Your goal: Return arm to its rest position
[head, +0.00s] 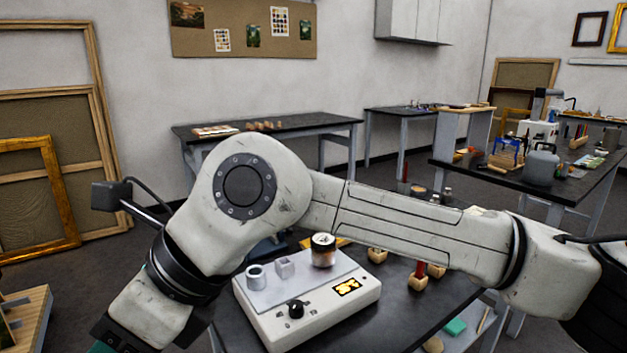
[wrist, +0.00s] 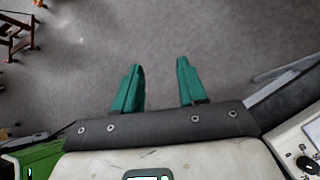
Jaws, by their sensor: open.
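My arm (head: 400,225) is bent across the front of the head view. Its rounded joint is left of centre, and a long link reaches to the right edge. The wrist end points down toward the lower left corner, where the fingers are cut off by the frame. In the wrist view my gripper (wrist: 159,63) shows two green fingers spread apart with nothing between them. Bare grey floor lies beyond the fingertips.
Right of the wrist, a white instrument (head: 325,318) with a jar (head: 323,252) stands on a dark table (head: 400,325); the instrument also shows in the wrist view (wrist: 292,128). Small wooden blocks lie behind my arm. Large frames (head: 50,155) lean on the left wall.

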